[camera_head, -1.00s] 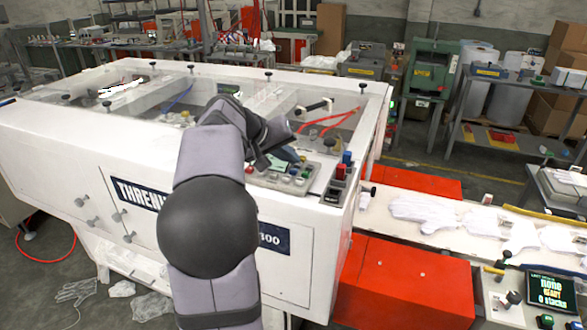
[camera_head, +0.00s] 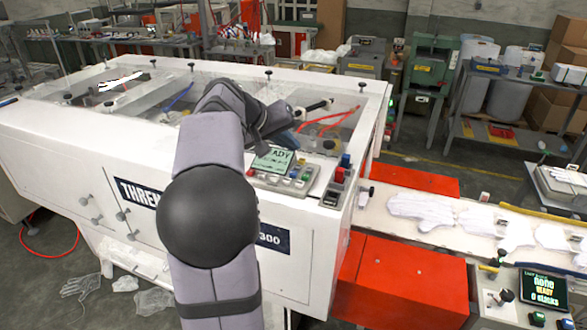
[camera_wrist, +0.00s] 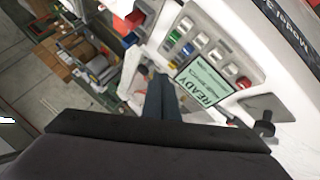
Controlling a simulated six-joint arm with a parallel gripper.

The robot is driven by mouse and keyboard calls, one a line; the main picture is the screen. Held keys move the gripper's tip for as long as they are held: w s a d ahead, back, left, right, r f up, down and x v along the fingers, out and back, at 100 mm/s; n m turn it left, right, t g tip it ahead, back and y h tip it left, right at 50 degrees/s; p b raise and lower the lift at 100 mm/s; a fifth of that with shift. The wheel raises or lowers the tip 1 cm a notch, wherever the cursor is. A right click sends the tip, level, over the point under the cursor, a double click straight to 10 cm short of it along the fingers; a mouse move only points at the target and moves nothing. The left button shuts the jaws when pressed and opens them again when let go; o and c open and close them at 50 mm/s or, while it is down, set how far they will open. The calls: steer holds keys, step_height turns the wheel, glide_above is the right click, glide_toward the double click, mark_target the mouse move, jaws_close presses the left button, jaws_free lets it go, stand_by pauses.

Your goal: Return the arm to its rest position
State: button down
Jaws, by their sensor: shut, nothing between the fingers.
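My gripper shows in the wrist view (camera_wrist: 160,98) as dark fingers held together with nothing between them. In the head view my arm bends over the front of the white machine (camera_head: 75,165), and its wrist hangs above the control panel (camera_head: 285,180). The fingers are mostly hidden there behind the wrist. The panel has coloured buttons and a green display (camera_head: 273,158) reading READY; the display also shows in the wrist view (camera_wrist: 203,82), beyond the fingers. The gripper appears apart from the panel.
A black-handled lever (camera_head: 318,105) and red tubing (camera_head: 330,120) are close behind the wrist. A conveyor (camera_head: 380,225) with white gloves (camera_head: 420,208) runs right, beside red boxes (camera_head: 410,285). A console screen (camera_head: 543,289) stands at lower right. Gloves lie on the floor (camera_head: 80,286).

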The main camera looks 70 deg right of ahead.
stand_by(0.4)
steer(key=w+a+f+n+t+y, duration=0.1)
steer(key=w+a+f+n, duration=0.1)
steer(key=w+a+f, duration=0.45)
steer(key=w+a+f+n+t+y, duration=0.2)
steer(key=w+a+f, duration=0.15)
steer(key=a, duration=0.65)
steer(key=w+a+f+n+t+y, duration=0.1)
steer(key=w+a+f+n, duration=0.25)
steer(key=w+a, duration=0.35)
steer(key=s+a+f+n+y, duration=0.1)
steer(key=s+a+f, duration=0.2)
steer(key=a, duration=0.6)
steer(key=s+a+f+n+y, duration=0.2)
steer(key=a+f, duration=0.3)
steer(key=a, duration=0.5)
steer(key=s+a+f+n+g+y, duration=0.1)
steer(key=s+a+f, duration=0.3)
steer(key=a, duration=0.5)
steer(key=shift+s+a+n+y, duration=0.3)
steer(key=shift+s+n+y, duration=0.1)
steer(key=shift+n, duration=0.15)
